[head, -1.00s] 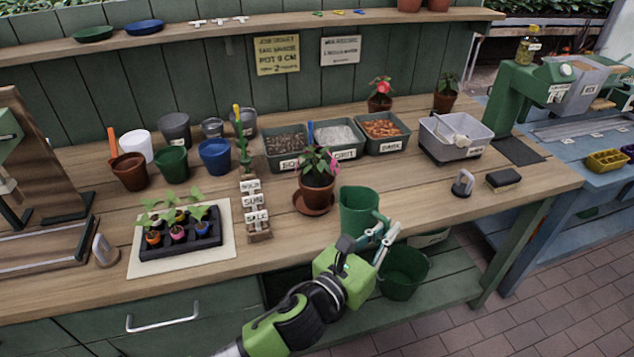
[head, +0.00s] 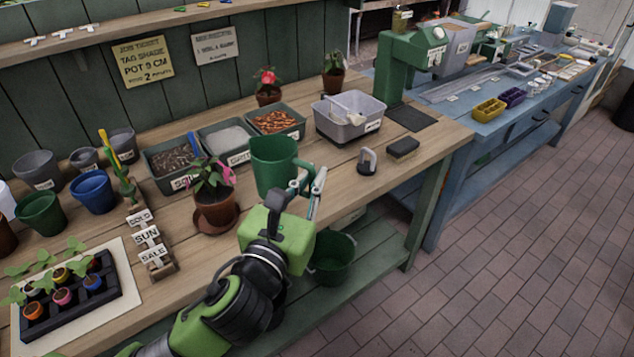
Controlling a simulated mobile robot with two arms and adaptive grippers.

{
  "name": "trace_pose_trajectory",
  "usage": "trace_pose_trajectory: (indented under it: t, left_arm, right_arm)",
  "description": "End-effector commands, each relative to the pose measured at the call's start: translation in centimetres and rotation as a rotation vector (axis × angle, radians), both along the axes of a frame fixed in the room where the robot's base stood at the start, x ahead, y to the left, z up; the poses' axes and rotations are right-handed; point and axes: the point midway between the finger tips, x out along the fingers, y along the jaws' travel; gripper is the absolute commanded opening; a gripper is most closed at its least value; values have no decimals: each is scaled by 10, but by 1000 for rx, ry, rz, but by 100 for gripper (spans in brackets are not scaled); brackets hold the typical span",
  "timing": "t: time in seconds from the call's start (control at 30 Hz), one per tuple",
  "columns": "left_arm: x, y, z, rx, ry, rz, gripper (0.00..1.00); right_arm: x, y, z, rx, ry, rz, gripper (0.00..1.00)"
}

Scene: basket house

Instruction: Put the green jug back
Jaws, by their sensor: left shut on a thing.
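The green jug (head: 273,165) is upright at the front of the wooden bench, just right of the potted pink flower. My left gripper (head: 312,190) is at the jug's right side, shut on its handle, with the arm reaching up from the bottom of the view. The jug's base is partly hidden behind my gripper, so I cannot tell whether it touches the bench. My right gripper is out of view.
A potted pink flower (head: 214,190) on a saucer stands close left of the jug. A grey tub (head: 347,118), a small grey tool (head: 367,161) and a brush (head: 403,147) lie to the right. A green bucket (head: 333,258) is below on the lower shelf.

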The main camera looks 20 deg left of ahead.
Motion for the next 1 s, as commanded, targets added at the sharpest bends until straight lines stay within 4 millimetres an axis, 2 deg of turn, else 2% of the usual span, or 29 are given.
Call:
trace_pose_trajectory:
  t: [0.17, 0.43, 0.6, 0.73, 0.93, 1.0]
  left_arm:
    - [22, 12, -9, 3, 1, 12, 0]
    - [83, 30, -37, 1, 1, 12, 0]
    - [108, 37, -70, -1, 3, 11, 0]
    - [121, 41, -85, -1, 2, 9, 0]
    - [130, 43, -95, 0, 0, 8, 0]
    - [131, 43, -106, -3, 3, 7, 0]
  right_arm:
    - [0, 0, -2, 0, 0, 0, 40]
    - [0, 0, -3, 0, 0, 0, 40]
    - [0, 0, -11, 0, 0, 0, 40]
    - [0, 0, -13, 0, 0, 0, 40]
    - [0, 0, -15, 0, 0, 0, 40]
    - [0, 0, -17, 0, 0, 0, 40]
